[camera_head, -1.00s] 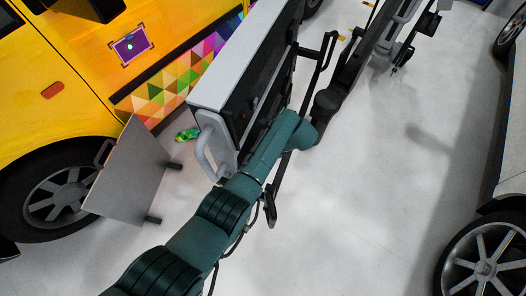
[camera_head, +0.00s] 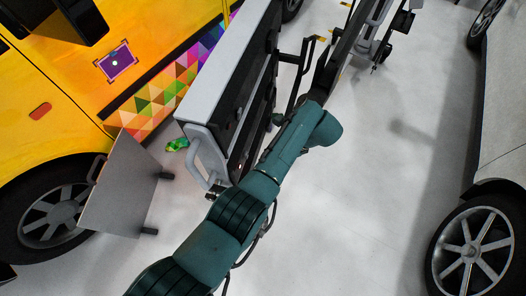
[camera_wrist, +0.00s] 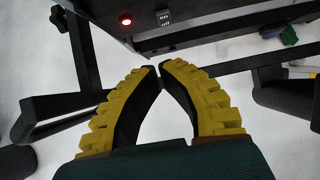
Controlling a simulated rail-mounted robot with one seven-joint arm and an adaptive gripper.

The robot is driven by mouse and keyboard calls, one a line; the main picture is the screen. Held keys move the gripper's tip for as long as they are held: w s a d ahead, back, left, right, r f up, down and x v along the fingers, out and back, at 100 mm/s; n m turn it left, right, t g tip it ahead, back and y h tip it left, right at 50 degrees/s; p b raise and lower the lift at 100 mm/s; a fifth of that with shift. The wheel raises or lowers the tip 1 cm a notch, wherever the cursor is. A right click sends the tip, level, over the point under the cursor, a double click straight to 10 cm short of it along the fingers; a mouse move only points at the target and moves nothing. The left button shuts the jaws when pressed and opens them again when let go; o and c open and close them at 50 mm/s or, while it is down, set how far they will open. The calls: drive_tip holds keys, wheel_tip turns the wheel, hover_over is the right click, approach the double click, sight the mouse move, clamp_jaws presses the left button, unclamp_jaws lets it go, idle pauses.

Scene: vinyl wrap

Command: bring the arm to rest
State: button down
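My gripper (camera_wrist: 159,68) shows in the wrist view with two curved fingers, yellow ribbed outside and black inside. Their tips come together, with at most a thin gap, and I see nothing held between them. The tips are just below the dark underside of a unit (camera_wrist: 200,22) with a red light and a small switch. I cannot tell whether they touch it. In the head view my green arm reaches from the bottom up to the middle, beside the grey cart (camera_head: 216,82). My gripper cannot be made out there.
A yellow vehicle (camera_head: 60,95) with a colourful triangle wrap stands at left. A grey panel (camera_head: 120,190) leans near its wheel. A green crumpled item (camera_head: 177,145) lies by the cart. Another vehicle's wheel (camera_head: 468,252) is at right. The floor (camera_head: 375,165) between is clear.

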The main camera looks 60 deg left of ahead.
drive_tip(key=shift+w+d+r, duration=0.2)
drive_tip(key=shift+d+r, duration=0.05)
drive_tip(key=shift+r, duration=0.2)
